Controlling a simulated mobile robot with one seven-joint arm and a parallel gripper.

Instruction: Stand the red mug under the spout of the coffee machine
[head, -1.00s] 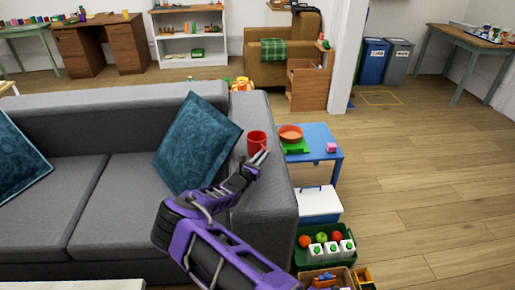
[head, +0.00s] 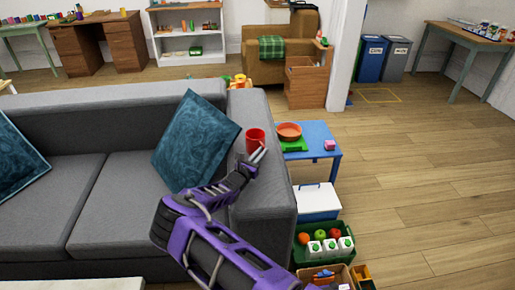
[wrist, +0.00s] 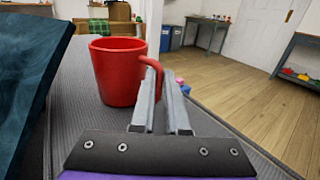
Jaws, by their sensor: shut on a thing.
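The red mug (head: 255,140) stands upright on the right arm of the grey sofa. It also shows close up in the wrist view (wrist: 116,72), with its handle turned toward my gripper. My gripper (head: 261,154) is at the near right side of the mug. In the wrist view its two fingers (wrist: 158,82) are closed on the mug's handle, which is partly hidden behind them. I cannot make out a coffee machine in any view.
A teal cushion (head: 195,142) leans on the sofa just left of the mug. A blue table (head: 322,137) with an orange bowl (head: 289,130) stands right of the sofa arm. A white box and a green crate (head: 301,255) lie nearer. The wooden floor at right is open.

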